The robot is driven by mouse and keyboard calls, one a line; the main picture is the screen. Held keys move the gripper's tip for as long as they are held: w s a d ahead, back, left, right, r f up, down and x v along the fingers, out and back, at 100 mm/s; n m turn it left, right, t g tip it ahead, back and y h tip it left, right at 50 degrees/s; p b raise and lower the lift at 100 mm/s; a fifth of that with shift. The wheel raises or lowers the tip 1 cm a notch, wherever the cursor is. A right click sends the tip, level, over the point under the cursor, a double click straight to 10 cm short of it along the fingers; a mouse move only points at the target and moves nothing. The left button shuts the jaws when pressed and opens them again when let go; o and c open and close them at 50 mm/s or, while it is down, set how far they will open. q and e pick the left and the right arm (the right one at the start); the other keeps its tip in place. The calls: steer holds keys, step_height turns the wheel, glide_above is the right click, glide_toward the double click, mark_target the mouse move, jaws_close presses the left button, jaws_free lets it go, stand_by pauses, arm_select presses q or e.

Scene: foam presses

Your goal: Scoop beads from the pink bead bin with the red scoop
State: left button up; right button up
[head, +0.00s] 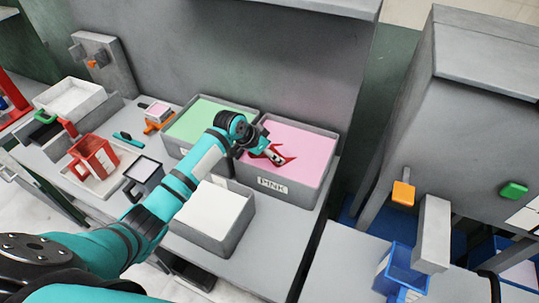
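The pink bead bin (318,148) is a grey box labelled PINK, filled with pink beads, right of centre on the bench. My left arm reaches in from the lower left, and my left gripper (275,156) is over this bin. The red scoop (287,159) shows only as pointed red parts around the fingertips at the bead surface. The rest of it is hidden by the beads and the gripper. The gripper appears shut on the scoop, though the contact is small and partly covered. My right gripper is out of view.
A green bead bin (195,120) adjoins on the left. A grey bin with white contents (212,212) stands in front. A blue container (400,270) is at lower right, beside a grey press (470,110).

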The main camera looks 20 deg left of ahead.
mark_target(276, 151)
arm_select(q)
steer(key=shift+w+d+f+t+h+b, duration=0.25)
steer(key=shift+w+f+t+h+b, duration=0.4)
steer(key=shift+b, duration=2)
steer(key=shift+w+d+f+t+b, duration=0.25)
steer(key=shift+w+d+t+b, duration=0.1)
steer(key=shift+w+d+b, duration=0.4)
steer(key=shift+a, duration=0.15)
steer(key=shift+s+a+r+t+h+b, duration=0.55)
steer(key=shift+t+b, duration=0.25)
steer(key=shift+b, duration=0.3)
steer(key=shift+s+r+t+b, duration=0.15)
steer(key=shift+s+t+b, duration=0.2)
steer(key=shift+b, duration=0.25)
steer(key=shift+r+p, duration=0.65)
steer(key=shift+r, duration=0.2)
steer(key=shift+t+h, duration=0.5)
steer(key=shift+t, duration=0.15)
steer(key=shift+s+a+r+p, duration=0.15)
steer(key=shift+s+r+p, duration=0.15)
steer(key=shift+r, duration=0.75)
steer(key=shift+s+a+r+p, duration=0.15)
steer(key=shift+r+p, duration=0.3)
steer(key=shift+r, duration=0.6)
steer(key=shift+s+a+r+p, duration=0.15)
steer(key=shift+s+r+p, duration=0.15)
steer(key=shift+r, duration=0.75)
